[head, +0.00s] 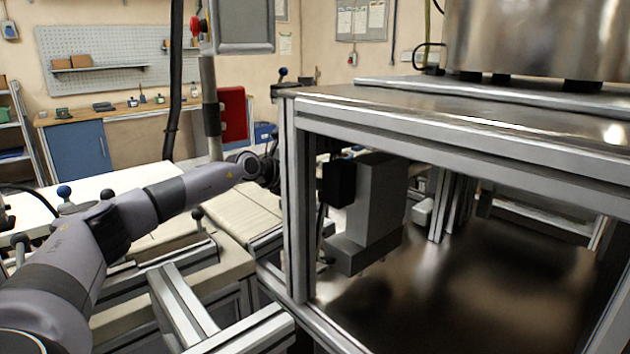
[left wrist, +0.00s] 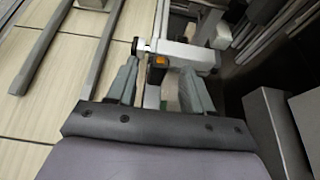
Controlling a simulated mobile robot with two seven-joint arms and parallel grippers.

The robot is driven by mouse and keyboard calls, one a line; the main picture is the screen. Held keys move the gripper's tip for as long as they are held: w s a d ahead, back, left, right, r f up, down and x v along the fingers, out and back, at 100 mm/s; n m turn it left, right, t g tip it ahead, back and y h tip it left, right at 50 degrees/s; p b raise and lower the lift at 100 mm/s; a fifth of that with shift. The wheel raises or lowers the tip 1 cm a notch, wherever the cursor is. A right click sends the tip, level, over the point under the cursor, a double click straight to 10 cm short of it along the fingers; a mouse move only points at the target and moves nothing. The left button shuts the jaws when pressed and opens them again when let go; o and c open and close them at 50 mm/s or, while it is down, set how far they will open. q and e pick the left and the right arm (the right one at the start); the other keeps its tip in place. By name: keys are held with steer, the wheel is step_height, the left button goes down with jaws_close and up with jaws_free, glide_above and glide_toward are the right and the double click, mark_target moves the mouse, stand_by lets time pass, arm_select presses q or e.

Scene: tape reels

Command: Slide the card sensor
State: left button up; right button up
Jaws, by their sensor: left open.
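My left arm reaches across to the corner post of the metal frame. My left gripper (head: 268,168) is partly hidden by that post in the head view. In the left wrist view my left gripper (left wrist: 160,72) is open, with one finger on each side of a pale bracket bearing a small orange part (left wrist: 159,61). This bracket looks like the card sensor, but I cannot be sure. I cannot tell whether either finger touches it. The sensor is not clear in the head view. My right gripper is not in view.
The metal frame (head: 298,215) with a steel top stands at the right. Under the top hang a black box (head: 338,182) and a grey block (head: 374,195). Pale panels (head: 235,205) lie left of the frame. A red box (head: 233,113) stands behind.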

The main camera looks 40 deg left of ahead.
arm_select(q)
steer(key=shift+x, duration=1.15)
jaws_close()
